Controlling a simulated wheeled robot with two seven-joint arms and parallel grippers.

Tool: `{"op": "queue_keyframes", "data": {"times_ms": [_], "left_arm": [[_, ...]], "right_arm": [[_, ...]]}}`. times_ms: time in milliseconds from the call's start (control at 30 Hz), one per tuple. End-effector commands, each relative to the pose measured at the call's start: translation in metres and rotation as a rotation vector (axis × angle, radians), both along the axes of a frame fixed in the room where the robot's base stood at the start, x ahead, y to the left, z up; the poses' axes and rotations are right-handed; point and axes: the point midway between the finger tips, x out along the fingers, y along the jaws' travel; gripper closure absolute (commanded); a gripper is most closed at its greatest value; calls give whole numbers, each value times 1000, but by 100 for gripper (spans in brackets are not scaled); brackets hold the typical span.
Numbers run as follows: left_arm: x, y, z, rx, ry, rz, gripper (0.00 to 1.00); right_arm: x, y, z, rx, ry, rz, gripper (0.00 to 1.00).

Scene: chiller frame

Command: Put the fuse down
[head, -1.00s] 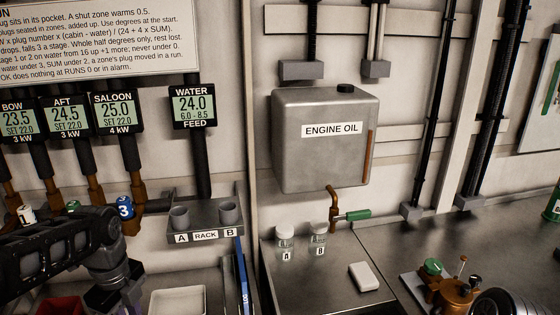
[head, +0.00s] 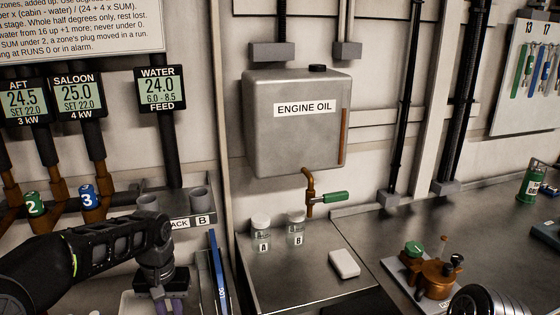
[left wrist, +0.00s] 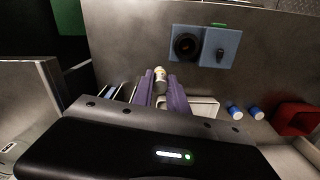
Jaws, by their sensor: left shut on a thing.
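My left gripper (head: 168,307) is at the bottom left of the head view, pointing down. Its purple fingers (left wrist: 164,92) show better in the left wrist view. They are shut on a small, pale, yellowish fuse (left wrist: 160,73) whose end shows at the fingertips. The rest of the fuse is hidden by the fingers. A white tray (left wrist: 205,106) shows just beside and behind the fingers; I cannot tell how high the fuse is above it. In the head view the tray (head: 128,302) is partly hidden by my gripper.
A grey rack (head: 180,208) with two cups stands behind my gripper. A blue log book (head: 218,275) stands right of it. The wrist view shows a blue socket box (left wrist: 206,46), two blue cylinders (left wrist: 235,112) and a red bin (left wrist: 297,118). Jars (head: 261,232) stand on the counter.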

Motion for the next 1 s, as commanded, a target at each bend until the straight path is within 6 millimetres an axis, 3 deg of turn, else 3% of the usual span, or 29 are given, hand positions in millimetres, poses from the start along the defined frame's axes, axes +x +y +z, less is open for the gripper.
{"op": "queue_keyframes", "data": {"times_ms": [33, 100, 267, 1000], "left_arm": [[4, -14, -22, 1, 2, -20, 100], [7, -29, -37, 1, 2, -56, 100], [6, -52, -57, 0, 0, -105, 100], [6, -57, -58, 0, -1, -118, 100]], "right_arm": [[1, 0, -15, 1, -2, -1, 31], [1, 0, -22, 1, -4, -2, 31], [2, 0, -30, 2, -5, -4, 31], [3, 0, -31, 2, -5, -4, 31]]}}
